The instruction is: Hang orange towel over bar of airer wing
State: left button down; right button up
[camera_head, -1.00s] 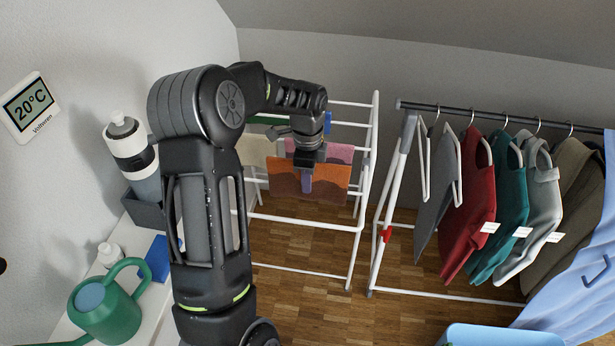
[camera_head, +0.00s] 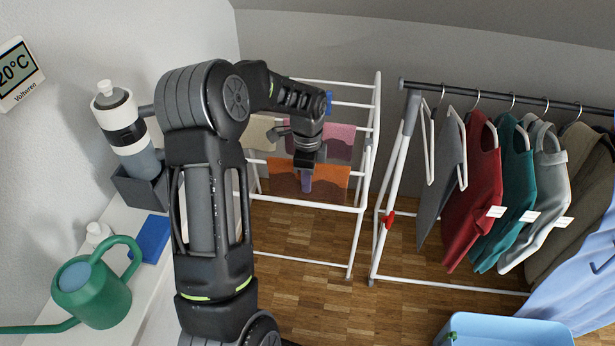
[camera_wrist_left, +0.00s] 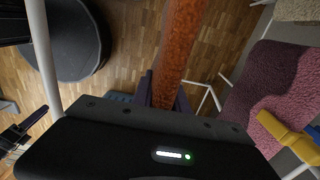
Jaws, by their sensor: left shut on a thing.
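My left gripper (camera_head: 307,181) is shut on the orange towel (camera_head: 335,183) and points down over the white airer (camera_head: 375,125). In the head view the towel spreads to both sides of the fingers, its lower edge close to the airer's front bar (camera_head: 300,203). I cannot tell whether they touch. In the left wrist view the towel (camera_wrist_left: 182,45) is a narrow strip running up from between the fingers (camera_wrist_left: 163,92). A dark part with a purplish tip at the left of that view looks like my right gripper (camera_wrist_left: 35,118); its jaws are unclear.
A pink towel (camera_head: 340,140) and a beige cloth (camera_head: 260,133) hang on the airer behind. A clothes rack (camera_head: 400,150) with several garments stands right. A green watering can (camera_head: 95,295) and bottle (camera_head: 128,130) are at left. Wooden floor shows below the airer.

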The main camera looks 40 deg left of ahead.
pick_arm(q)
jog(key=shift+f, duration=0.4)
jog(key=c, duration=1.2)
grip_release()
jog(key=shift+c, duration=0.2)
jog(key=shift+r, duration=0.1)
notch_tip(320, 180, up, 8)
jog(key=shift+f+b, duration=0.2)
jog(key=shift+b, duration=0.35)
